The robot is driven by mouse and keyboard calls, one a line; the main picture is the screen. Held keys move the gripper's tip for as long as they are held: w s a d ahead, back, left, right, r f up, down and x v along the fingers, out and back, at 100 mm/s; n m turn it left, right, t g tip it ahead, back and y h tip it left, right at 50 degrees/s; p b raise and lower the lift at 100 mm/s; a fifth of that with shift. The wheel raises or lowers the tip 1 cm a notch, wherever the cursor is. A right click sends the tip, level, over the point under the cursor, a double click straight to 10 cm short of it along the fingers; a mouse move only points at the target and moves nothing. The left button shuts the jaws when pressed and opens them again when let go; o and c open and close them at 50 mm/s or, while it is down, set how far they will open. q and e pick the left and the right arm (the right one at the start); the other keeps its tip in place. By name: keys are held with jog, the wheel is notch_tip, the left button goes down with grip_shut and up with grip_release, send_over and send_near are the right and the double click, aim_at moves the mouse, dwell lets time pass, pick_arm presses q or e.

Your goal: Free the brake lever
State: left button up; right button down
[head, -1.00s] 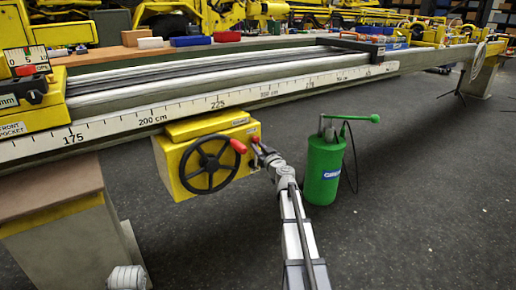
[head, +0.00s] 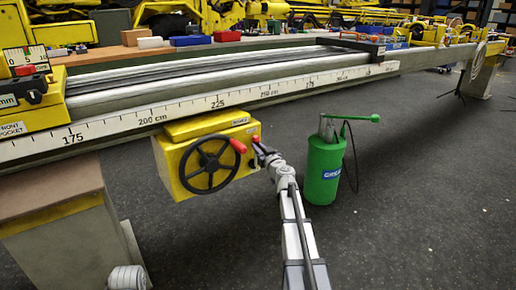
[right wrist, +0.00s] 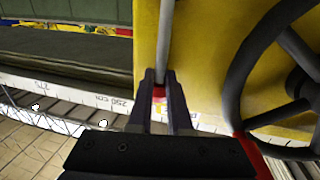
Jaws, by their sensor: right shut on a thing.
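The yellow brake box (head: 190,165) hangs under the long rail, with a black handwheel (head: 208,187) on its front. The wheel's red handle (head: 238,146) points up and to the right. A lever with a red knob (head: 256,140) is at the box's right side. My right gripper (head: 260,149) is at that knob. In the right wrist view, the lever's grey rod (right wrist: 167,35) runs down to the red knob (right wrist: 159,91) between my fingers (right wrist: 165,95), which are shut on it. My left gripper does not show.
A green pump can (head: 323,172) with a green handle and hose stands on the floor to the right of the box. The scaled rail (head: 300,88) runs above. A support post (head: 60,215) stands at left.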

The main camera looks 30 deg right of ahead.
jog(key=shift+w+d+r, duration=0.1)
jog(key=shift+d, duration=0.05)
dwell(0.3)
jog(key=d+f+m+g+y+b, duration=0.1)
jog(key=d+f+m, duration=0.4)
jog(key=d+m, duration=0.5)
jog(key=shift+w+f+m+g+y+b, duration=0.3)
jog(key=shift+w+m+g+y+b, duration=0.15)
jog(key=shift+m, duration=0.45)
jog(key=shift+s, duration=0.1)
jog(key=c, duration=0.8)
grip_release()
jog(key=shift+s, duration=0.1)
jog(key=shift+a, duration=0.15)
